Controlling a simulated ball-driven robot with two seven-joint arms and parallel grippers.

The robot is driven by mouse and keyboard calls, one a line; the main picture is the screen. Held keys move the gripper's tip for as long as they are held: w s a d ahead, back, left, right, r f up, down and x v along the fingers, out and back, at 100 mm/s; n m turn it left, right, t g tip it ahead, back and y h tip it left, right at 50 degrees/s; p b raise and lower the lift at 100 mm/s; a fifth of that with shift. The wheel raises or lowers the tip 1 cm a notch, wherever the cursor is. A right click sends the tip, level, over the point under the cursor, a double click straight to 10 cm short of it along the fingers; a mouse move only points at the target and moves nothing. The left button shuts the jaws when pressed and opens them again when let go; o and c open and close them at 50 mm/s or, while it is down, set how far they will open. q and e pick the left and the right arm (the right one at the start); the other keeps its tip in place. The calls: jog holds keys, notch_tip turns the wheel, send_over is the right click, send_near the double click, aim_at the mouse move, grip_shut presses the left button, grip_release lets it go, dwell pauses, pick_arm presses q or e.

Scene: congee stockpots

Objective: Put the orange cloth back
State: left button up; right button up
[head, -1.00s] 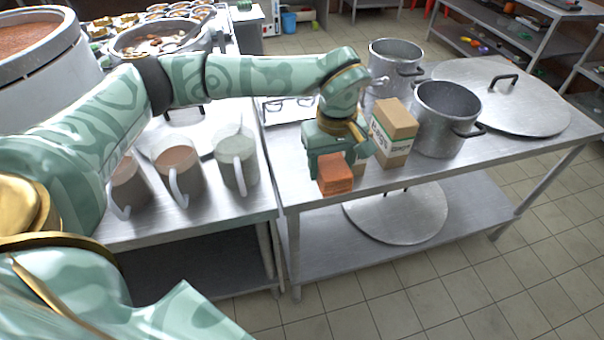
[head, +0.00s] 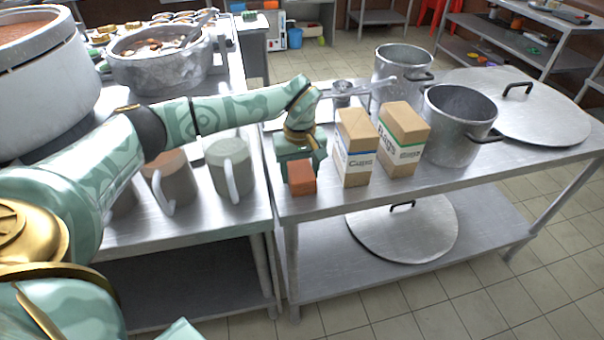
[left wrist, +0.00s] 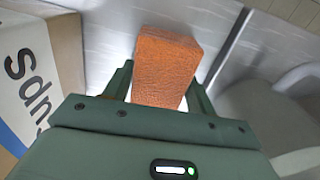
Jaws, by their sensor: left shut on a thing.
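The orange cloth (head: 302,178) is a small folded block at the left front part of the right-hand steel table (head: 340,204). My left gripper (head: 300,166) is shut on it, pointing down. In the left wrist view the cloth (left wrist: 165,66) sits between the two fingers (left wrist: 160,92), over the steel surface. I cannot tell whether the cloth touches the table top. My right gripper is not in view.
Two cardboard boxes (head: 357,148) (head: 403,138) stand just right of the gripper. Two steel pots (head: 458,125) (head: 402,70) and a large lid (head: 520,108) lie beyond. Several mugs (head: 230,168) stand on the left table, across a narrow gap.

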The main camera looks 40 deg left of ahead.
aim_at(300, 168)
pick_arm(q)
jog(key=o, duration=1)
jog(key=shift+f, duration=0.1)
jog(key=shift+c, duration=0.2)
notch_tip(300, 168, up, 12)
jog(key=p, duration=0.4)
jog(key=shift+p, duration=0.35)
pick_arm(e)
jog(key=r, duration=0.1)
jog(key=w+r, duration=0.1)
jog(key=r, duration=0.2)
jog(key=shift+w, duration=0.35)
